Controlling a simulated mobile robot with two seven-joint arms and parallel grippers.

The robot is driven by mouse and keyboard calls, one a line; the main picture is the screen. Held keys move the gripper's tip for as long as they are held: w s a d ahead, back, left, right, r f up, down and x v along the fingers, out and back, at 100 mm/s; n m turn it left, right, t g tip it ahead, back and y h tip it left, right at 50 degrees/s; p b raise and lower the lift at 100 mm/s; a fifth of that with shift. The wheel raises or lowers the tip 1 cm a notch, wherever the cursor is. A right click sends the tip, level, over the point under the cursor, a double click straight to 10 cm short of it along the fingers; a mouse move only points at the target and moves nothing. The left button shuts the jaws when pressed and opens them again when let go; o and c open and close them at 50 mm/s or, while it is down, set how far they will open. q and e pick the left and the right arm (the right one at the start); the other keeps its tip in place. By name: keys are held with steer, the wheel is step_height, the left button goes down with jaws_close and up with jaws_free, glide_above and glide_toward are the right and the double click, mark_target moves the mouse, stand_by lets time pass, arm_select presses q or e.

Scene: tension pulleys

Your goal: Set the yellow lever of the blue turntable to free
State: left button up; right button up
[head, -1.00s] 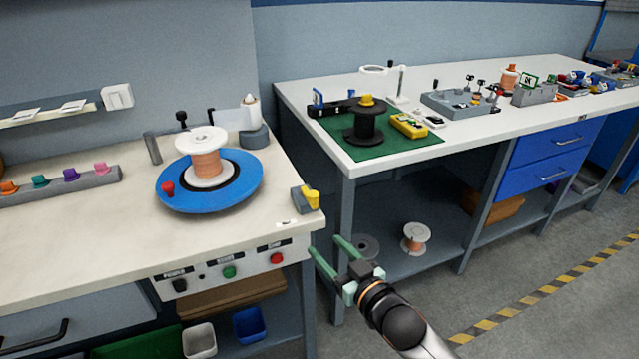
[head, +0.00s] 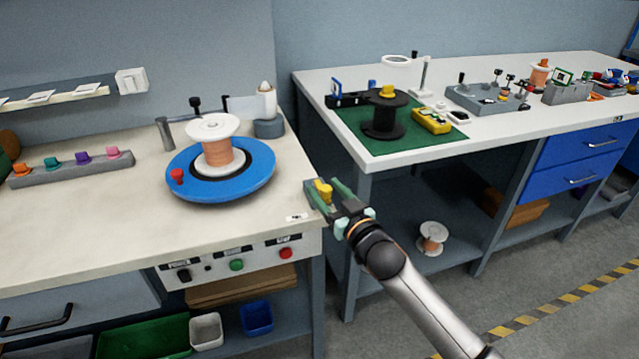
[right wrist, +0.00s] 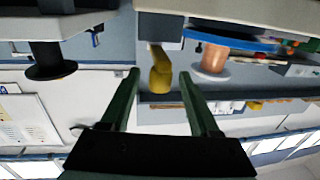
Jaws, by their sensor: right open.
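The blue turntable (head: 256,184) lies on the left bench with a copper-wound spool (head: 217,156) on it and a red knob (head: 177,176) at its rim. The yellow lever (head: 323,190) sits on a small grey base at the bench's right front corner. My right gripper (head: 322,187) is open, its green fingers on either side of the lever in the head view. In the right wrist view, the yellow lever (right wrist: 160,72) shows ahead of and between the open fingers (right wrist: 157,85); I cannot tell whether they touch it. My left gripper is not in view.
A panel with a black, a green (head: 236,265) and a red button is on the bench front below. A second bench (head: 440,150) with a green mat and black spool (head: 384,117) stands to the right, across a gap.

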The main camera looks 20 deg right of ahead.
mark_target(319, 183)
steer(key=shift+w+a, duration=0.2)
steer(key=shift+w, duration=0.7)
steer(key=shift+w+a, duration=0.15)
steer(key=shift+w, duration=0.7)
jaws_close()
